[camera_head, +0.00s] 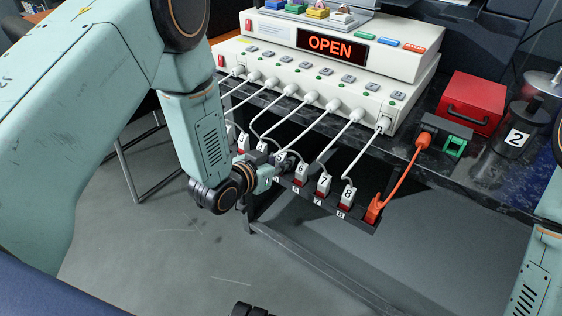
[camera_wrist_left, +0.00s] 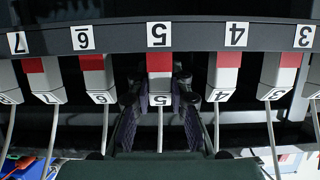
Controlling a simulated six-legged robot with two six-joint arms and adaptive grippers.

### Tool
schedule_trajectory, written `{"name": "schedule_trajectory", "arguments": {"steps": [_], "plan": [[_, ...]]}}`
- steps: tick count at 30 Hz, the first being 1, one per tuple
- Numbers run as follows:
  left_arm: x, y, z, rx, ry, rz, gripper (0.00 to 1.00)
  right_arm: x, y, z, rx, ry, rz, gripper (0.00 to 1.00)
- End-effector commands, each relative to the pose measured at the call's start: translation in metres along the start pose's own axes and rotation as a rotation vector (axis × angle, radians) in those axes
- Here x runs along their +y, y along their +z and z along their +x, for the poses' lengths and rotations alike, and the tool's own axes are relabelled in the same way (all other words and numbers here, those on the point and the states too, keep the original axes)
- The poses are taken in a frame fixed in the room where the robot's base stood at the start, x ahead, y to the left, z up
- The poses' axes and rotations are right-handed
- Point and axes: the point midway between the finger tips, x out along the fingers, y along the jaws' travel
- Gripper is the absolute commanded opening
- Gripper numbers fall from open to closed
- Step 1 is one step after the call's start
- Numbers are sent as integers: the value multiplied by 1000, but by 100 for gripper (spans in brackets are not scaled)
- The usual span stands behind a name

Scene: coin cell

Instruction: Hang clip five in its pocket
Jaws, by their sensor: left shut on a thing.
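Clip five (camera_wrist_left: 160,85), a white block with a red end and a 5 label, is upright in line with the pocket label 5 (camera_wrist_left: 159,35) on the dark rail in the left wrist view, which looks upside down. Its red end meets the rail edge, much like the clips beside it; I cannot tell how deep it sits. My left gripper (camera_wrist_left: 159,100) has one dark finger on each side of clip five and is shut on it. In the head view my left gripper (camera_head: 280,168) is at the rail and mostly hides the clip. My right gripper is not in view.
Clip six (camera_head: 302,171), clip seven (camera_head: 323,186) and clip eight (camera_head: 347,195) hang close by, with white cables to the charger box (camera_head: 320,80). An orange clip (camera_head: 374,209) is at the rail's right end. A red box (camera_head: 470,103) stands on the bench.

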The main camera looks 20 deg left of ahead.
Motion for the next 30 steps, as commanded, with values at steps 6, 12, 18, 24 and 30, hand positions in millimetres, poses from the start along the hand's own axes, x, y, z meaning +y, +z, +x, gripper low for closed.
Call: {"name": "schedule_trajectory", "arguments": {"steps": [6,12,18,24,30], "plan": [[0,3,1,0,0,0,26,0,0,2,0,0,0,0],[0,3,1,0,0,0,42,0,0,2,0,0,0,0],[0,3,1,0,0,0,42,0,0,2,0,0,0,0],[-1,-1,-6,-2,-1,-2,42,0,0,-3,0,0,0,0],[-1,-2,-44,-3,-3,-6,42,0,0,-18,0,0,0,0]]}}
